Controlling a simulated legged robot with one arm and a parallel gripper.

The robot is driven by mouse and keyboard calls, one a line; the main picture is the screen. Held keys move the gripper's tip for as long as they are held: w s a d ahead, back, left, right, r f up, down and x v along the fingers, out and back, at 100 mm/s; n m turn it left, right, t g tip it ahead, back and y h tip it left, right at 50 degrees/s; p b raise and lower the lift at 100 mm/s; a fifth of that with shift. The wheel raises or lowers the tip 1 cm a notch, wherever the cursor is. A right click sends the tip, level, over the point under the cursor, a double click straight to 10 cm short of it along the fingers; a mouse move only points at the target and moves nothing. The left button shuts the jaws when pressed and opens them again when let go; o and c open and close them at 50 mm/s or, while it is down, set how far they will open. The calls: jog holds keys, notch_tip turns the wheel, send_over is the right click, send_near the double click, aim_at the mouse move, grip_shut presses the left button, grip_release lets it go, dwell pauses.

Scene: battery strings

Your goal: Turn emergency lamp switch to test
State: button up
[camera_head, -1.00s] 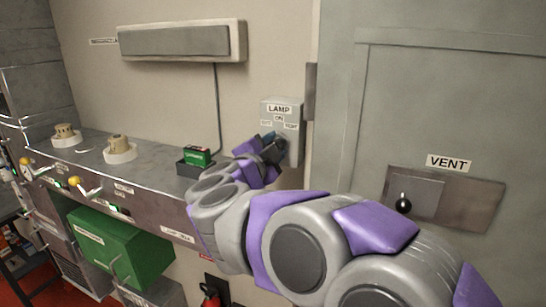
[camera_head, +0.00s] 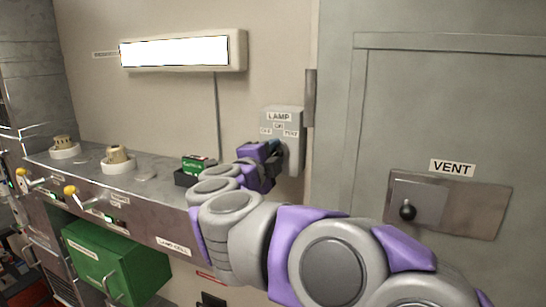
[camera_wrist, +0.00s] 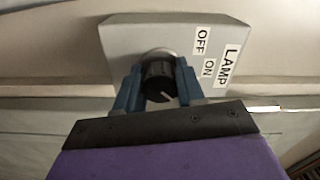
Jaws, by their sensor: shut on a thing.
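The grey lamp switch box (camera_head: 296,160) is on the wall, with LAMP, OFF, ON and TEST labels; it also fills the upper wrist view (camera_wrist: 125,35). My gripper (camera_head: 272,150) is at the box front. In the wrist view, its blue fingers (camera_wrist: 158,84) are shut on the black knob (camera_wrist: 156,72), one on each side. The knob's white mark points down and right, away from OFF and below ON. TEST is hidden in the wrist view. The emergency lamp (camera_head: 175,51) on the wall glows bright white.
A metal counter (camera_head: 130,180) runs left of my arm, with two round beige fittings and a green item (camera_head: 198,164) on it. A green box (camera_head: 118,262) is below. A grey door panel with a VENT plate (camera_head: 470,205) stands at right.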

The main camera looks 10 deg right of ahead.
jog(key=shift+f, duration=0.4)
jog(key=o, duration=1)
jog(key=shift+a+r, duration=0.15)
jog(key=shift+a+r, duration=0.1)
jog(key=shift+s+a, duration=0.15)
jog(key=shift+s, duration=0.05)
jog(key=v, duration=1.6)
jog(key=shift+s+a, duration=0.3)
jog(key=shift+w, duration=0.15)
